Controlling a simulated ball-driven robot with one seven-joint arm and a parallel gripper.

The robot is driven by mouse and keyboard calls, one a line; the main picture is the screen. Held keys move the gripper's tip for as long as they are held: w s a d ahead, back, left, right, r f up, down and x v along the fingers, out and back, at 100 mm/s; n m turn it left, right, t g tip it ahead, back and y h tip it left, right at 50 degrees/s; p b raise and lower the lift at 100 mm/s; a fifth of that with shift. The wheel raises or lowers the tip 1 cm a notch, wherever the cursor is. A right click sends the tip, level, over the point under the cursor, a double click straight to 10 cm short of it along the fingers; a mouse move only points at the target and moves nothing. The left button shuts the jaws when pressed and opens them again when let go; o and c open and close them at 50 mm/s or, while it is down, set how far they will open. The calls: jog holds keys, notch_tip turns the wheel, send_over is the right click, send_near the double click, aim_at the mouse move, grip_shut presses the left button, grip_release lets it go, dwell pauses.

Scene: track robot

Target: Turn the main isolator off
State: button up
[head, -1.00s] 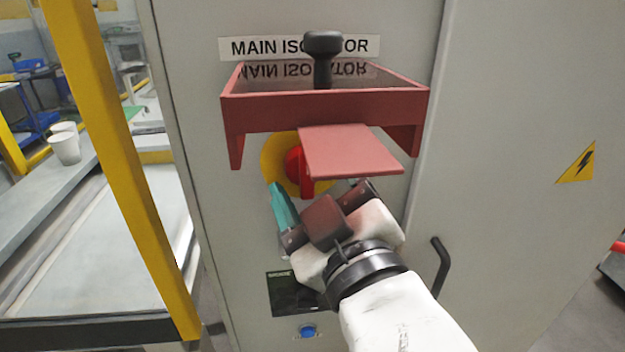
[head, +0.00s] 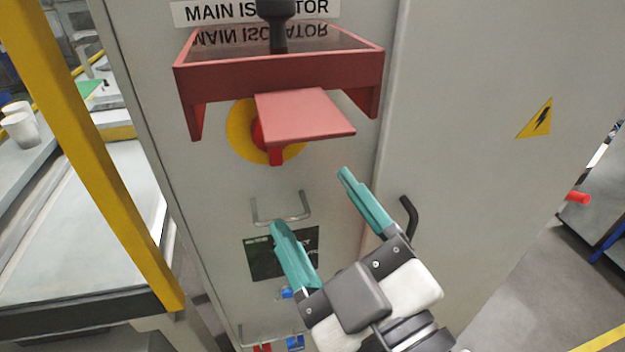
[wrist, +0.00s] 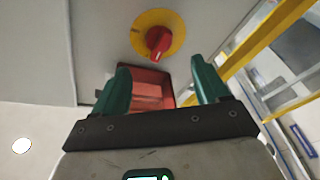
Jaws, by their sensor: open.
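The main isolator is a red rotary handle (head: 274,154) on a round yellow plate (head: 240,128), on the grey cabinet front. In the head view a red flap partly hides the handle. It shows whole in the wrist view (wrist: 158,40), with its grip slightly tilted. The "MAIN ISOLATOR" label (head: 210,12) is above it. My gripper (head: 312,200) is open and empty, below the handle and apart from it. Its teal fingers are spread wide and point up toward the cabinet. In the wrist view the handle is beyond the fingertips, between and above them.
A red hood (head: 280,75) with side walls and a hanging flap (head: 305,115) juts out above the handle. A wire handle (head: 282,218) and dark panel (head: 262,258) are below. A black door handle (head: 408,217) is at right. A yellow post (head: 95,150) stands left.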

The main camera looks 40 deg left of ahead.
jog(key=shift+s+d+r+p, duration=0.1)
jog(key=shift+s+d+p, duration=0.1)
jog(key=shift+d+p, duration=0.1)
dwell(0.4)
jog(key=w+d+f+m+g+h, duration=0.1)
jog(key=w+d+f+m+h, duration=0.2)
jog(key=d+f+m+h, duration=0.6)
jog(key=w+d+f+m+h, duration=0.25)
jog(key=d+f, duration=0.95)
jog(key=f, duration=0.6)
jog(key=s+d+f+m+g+h, duration=0.3)
jog(key=s+d+f+m, duration=0.1)
jog(key=s+d+f, duration=0.3)
jog(key=s+d+f+m+g+h, duration=0.3)
jog(key=s+d+f, duration=0.5)
jog(key=s+d, duration=0.3)
jog(key=shift+s+d+m+g, duration=0.25)
jog(key=shift+d+m+g, duration=0.5)
jog(key=shift+d, duration=0.4)
